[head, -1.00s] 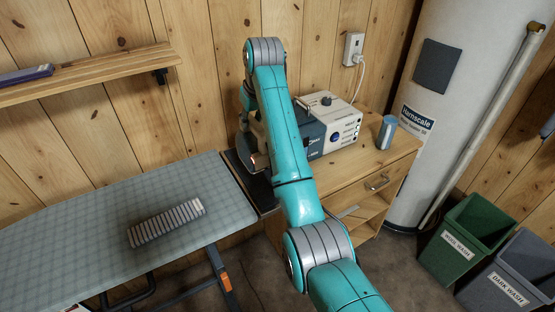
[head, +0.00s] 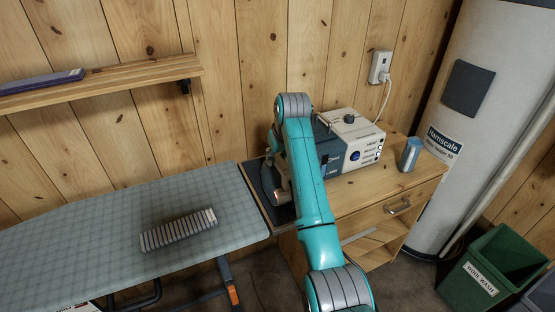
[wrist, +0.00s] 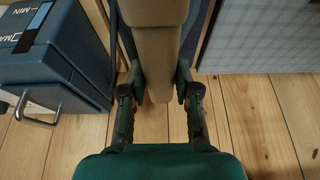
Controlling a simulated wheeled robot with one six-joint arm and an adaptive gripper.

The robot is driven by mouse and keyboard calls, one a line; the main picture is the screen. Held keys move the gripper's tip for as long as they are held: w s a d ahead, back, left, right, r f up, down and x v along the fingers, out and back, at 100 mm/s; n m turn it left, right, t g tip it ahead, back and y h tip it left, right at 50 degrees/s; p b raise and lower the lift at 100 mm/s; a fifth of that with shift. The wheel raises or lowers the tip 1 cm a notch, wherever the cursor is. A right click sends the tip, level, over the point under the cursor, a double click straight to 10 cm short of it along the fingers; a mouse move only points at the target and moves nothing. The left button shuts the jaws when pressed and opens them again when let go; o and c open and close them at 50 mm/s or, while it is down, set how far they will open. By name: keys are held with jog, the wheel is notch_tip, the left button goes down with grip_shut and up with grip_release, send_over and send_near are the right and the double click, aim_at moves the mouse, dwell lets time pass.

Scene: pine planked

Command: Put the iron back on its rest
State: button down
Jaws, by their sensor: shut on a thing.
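The iron's tan handle (wrist: 154,45) runs between the two fingers of my gripper (wrist: 158,90) in the wrist view, and the fingers are shut on it. In the head view my arm hides most of the gripper. Part of the iron (head: 284,190) shows just left of the arm, over or on the dark rest pad (head: 257,180). I cannot tell whether its sole touches the pad. The pad lies on the left end of the wooden cabinet, beside the ironing board (head: 100,235).
A blue and white steam station (head: 357,150) stands right of the iron; its blue tank with a handle (wrist: 50,70) is close left in the wrist view. A blue-grey cup (head: 410,154) is at the cabinet's right. A striped block (head: 178,230) lies on the board. A shelf (head: 120,82) is above.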

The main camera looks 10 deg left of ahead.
jog(key=shift+f, duration=0.25)
jog(key=shift+f, duration=0.1)
jog(key=c, duration=0.8)
grip_release()
jog(key=shift+f, duration=0.15)
jog(key=shift+c, duration=0.2)
jog(key=v, duration=1.2)
jog(key=shift+s, duration=0.1)
